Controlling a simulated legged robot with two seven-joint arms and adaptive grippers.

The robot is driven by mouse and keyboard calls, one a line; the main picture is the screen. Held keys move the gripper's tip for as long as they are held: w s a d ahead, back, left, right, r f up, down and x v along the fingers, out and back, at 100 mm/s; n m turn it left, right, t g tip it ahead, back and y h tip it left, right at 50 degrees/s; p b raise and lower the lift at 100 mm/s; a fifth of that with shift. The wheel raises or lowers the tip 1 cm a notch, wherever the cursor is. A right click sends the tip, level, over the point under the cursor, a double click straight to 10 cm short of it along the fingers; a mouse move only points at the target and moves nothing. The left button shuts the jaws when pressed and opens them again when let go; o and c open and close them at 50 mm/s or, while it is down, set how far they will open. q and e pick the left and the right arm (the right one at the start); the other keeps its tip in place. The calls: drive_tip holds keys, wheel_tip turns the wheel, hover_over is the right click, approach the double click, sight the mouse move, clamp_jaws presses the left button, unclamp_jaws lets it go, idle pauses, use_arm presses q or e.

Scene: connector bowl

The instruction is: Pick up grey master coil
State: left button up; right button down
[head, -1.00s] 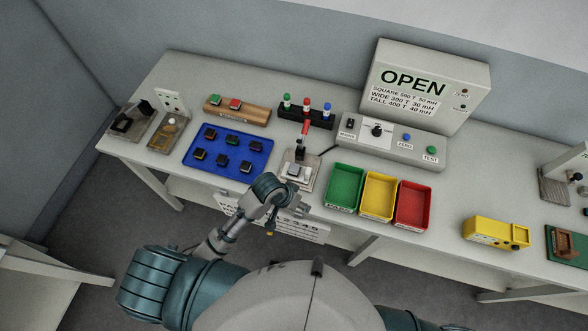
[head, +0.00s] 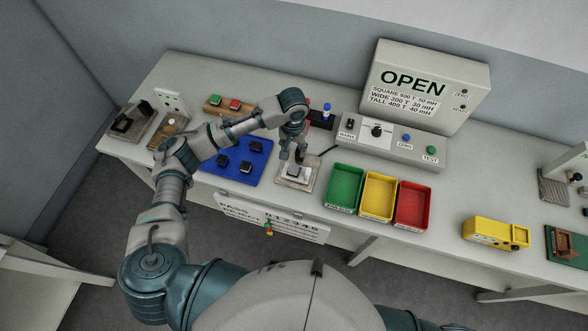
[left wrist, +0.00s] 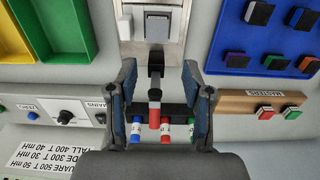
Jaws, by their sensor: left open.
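No coil is plainly marked as the grey master coil. A pale grey square piece (head: 297,171) sits in the small test fixture (head: 284,182); it also shows in the left wrist view (left wrist: 157,27). The wooden masters block (head: 213,104), partly covered by my left arm, carries one green-topped and one red-topped piece in the head view. It also shows in the left wrist view (left wrist: 235,103). My left gripper (head: 293,150) is open above the fixture. In the left wrist view, the fixture's red-tipped lever (left wrist: 154,112) shows between its fingers. My right gripper is not seen.
A blue tray (head: 246,180) with several dark coils lies left of the fixture. Green (head: 343,187), yellow (head: 377,195) and red (head: 412,204) bins stand to the right. A black rack (head: 320,119) of coloured bobbins and a control box (head: 380,145) are behind.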

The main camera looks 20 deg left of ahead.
use_arm(q)
hover_over(294, 168)
drive_tip(key=f, duration=0.6)
drive_tip(key=shift+w+a+f, duration=0.15)
drive_tip(key=shift+w+f, duration=0.15)
drive_tip(key=shift+f, duration=0.05)
drive_tip(key=f, duration=0.3)
drive_tip(key=f+p, duration=0.1)
drive_tip(key=f, duration=0.1)
drive_tip(key=shift+s+f, duration=0.15)
drive_tip(key=shift+s, duration=0.1)
drive_tip(key=c, duration=0.9)
